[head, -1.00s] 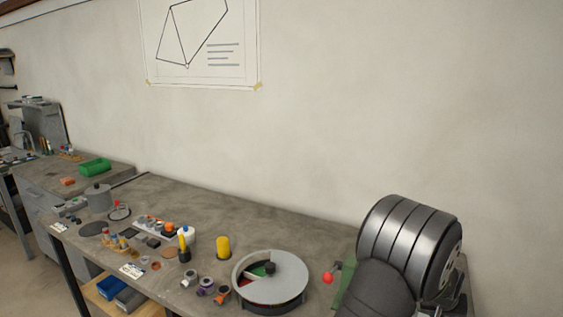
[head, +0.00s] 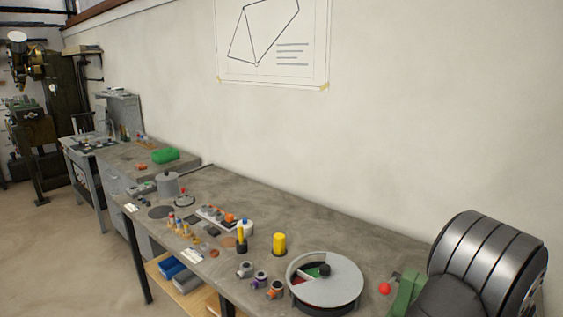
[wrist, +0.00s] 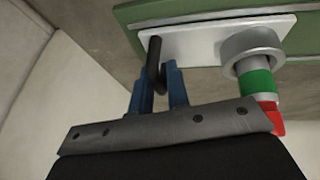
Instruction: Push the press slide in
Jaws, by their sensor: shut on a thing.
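In the wrist view, my gripper (wrist: 157,80) has its blue fingers shut on a black handle (wrist: 153,52). The handle stands at the left end of a pale metal plate (wrist: 195,42) on a green body (wrist: 165,10). The plate and handle look like the press slide, but I cannot tell how far in it sits. A grey ring (wrist: 254,47) with a green and red cylinder (wrist: 255,85) is at the plate's right. In the head view, part of the green body (head: 403,292) and a red ball (head: 385,288) show beside my arm, which hides my gripper.
A round grey turntable (head: 340,275) with coloured sectors stands left of the green body. A yellow cylinder (head: 279,243), several small fittings and a grey pot (head: 167,182) lie farther left on the bench. The wall (head: 430,110) is close behind.

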